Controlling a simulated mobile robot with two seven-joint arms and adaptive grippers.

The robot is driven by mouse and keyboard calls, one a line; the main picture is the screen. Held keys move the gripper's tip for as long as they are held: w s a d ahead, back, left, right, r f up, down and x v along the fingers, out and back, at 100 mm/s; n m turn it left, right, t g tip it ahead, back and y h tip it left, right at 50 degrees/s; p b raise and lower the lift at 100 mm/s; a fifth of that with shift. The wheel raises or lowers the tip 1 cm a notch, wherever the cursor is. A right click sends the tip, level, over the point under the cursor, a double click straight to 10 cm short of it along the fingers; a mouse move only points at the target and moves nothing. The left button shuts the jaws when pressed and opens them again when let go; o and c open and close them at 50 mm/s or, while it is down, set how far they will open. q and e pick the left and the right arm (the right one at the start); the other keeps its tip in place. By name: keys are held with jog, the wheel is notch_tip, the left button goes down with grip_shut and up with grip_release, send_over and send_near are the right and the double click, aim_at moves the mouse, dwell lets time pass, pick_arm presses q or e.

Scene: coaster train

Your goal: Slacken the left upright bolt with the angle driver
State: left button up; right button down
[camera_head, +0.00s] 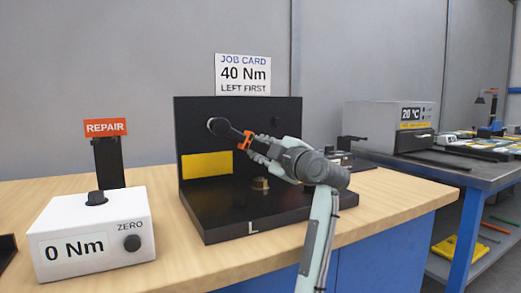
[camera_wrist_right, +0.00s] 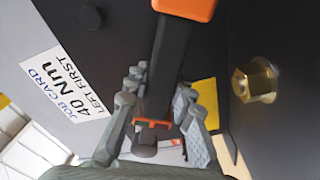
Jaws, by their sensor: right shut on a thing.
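My right gripper (camera_head: 256,146) is shut on the angle driver (camera_head: 230,133), a dark tool with an orange collar. The driver points left and its round head (camera_head: 215,126) is at the left of the upright black panel (camera_head: 240,107). The left upright bolt is hidden behind that head, and I cannot tell whether the head is seated on it. In the right wrist view the driver's dark body (camera_wrist_right: 172,48) runs up between the fingers of my gripper (camera_wrist_right: 163,88). A dark round fitting (camera_head: 277,121) shows on the panel's right. My left gripper is out of view.
A brass bolt (camera_head: 261,184) stands on the fixture's black base (camera_head: 226,222); it also shows in the wrist view (camera_wrist_right: 256,82). A white meter box (camera_head: 92,238) reading 0 Nm is at front left, before the REPAIR stand (camera_head: 108,160). The job card (camera_head: 243,74) reads 40 Nm, left first.

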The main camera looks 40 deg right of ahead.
jog(key=shift+w+d+r, duration=0.2)
jog(key=shift+w+r, duration=0.05)
jog(key=shift+w, duration=0.25)
dwell(1.5)
jog(key=shift+s+a+f+p, duration=0.1)
jog(key=shift+s+a+p, duration=0.05)
jog(key=shift+s+p, duration=0.2)
dwell(1.8)
jog(key=shift+s+a, duration=0.25)
jog(key=shift+s, duration=0.75)
jog(key=shift+s+a, duration=0.25)
jog(key=shift+s, duration=0.75)
